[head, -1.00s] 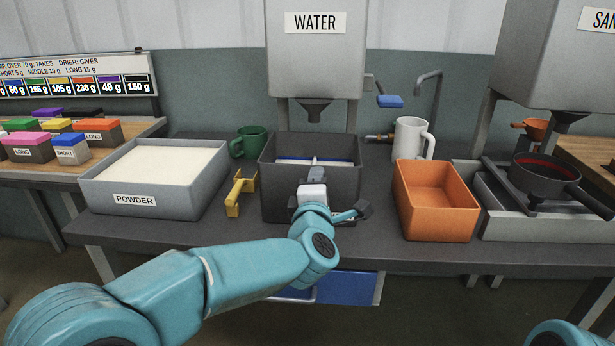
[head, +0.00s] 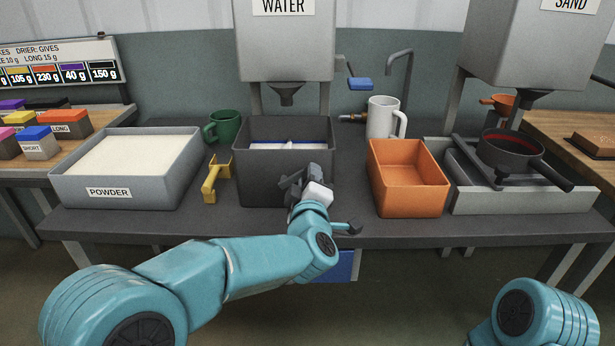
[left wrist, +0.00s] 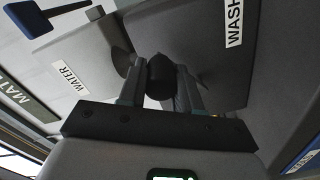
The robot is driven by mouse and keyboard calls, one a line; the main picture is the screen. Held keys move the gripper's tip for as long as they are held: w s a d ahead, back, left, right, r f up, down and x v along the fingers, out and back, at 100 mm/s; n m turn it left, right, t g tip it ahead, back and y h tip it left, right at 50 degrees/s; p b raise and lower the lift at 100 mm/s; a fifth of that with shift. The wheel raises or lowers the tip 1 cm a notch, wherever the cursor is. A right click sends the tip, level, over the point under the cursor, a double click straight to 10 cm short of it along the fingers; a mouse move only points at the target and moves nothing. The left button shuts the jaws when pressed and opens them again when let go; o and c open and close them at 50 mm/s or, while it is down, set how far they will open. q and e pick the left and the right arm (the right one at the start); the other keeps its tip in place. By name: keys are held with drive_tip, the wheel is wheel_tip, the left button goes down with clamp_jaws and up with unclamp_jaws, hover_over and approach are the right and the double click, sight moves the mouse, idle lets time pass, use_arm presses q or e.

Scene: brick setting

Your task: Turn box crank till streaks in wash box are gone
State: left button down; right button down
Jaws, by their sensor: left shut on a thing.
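The wash box (head: 255,182) is a dark grey open box under the water hopper, at the middle of the bench. Its inside (head: 290,147) shows white with blue along it; I cannot make out streaks clearly. The left wrist view shows part of its WASH label (left wrist: 234,22). My left gripper (head: 293,181) is in front of the box's right half. It is shut on the dark round crank knob (left wrist: 160,72), which shows between the fingers in the left wrist view. The rest of the crank is mostly hidden behind my gripper. My right gripper is out of view.
The powder tray (head: 122,193) and a yellow scoop-like tool (head: 211,180) stand left of the box. A green mug (head: 226,127) is behind them. An orange bin (head: 408,203) and a white jug (head: 381,118) stand to the right. A water hopper (head: 285,45) hangs above.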

use_arm(q)
drive_tip(key=shift+d+f, duration=0.1)
idle(0.3)
drive_tip(key=c, duration=0.8)
unclamp_jaws()
drive_tip(key=shift+s, duration=0.1)
drive_tip(key=s, duration=1.6)
drive_tip(key=shift+s+b, duration=0.1)
drive_tip(key=shift+b, duration=0.3)
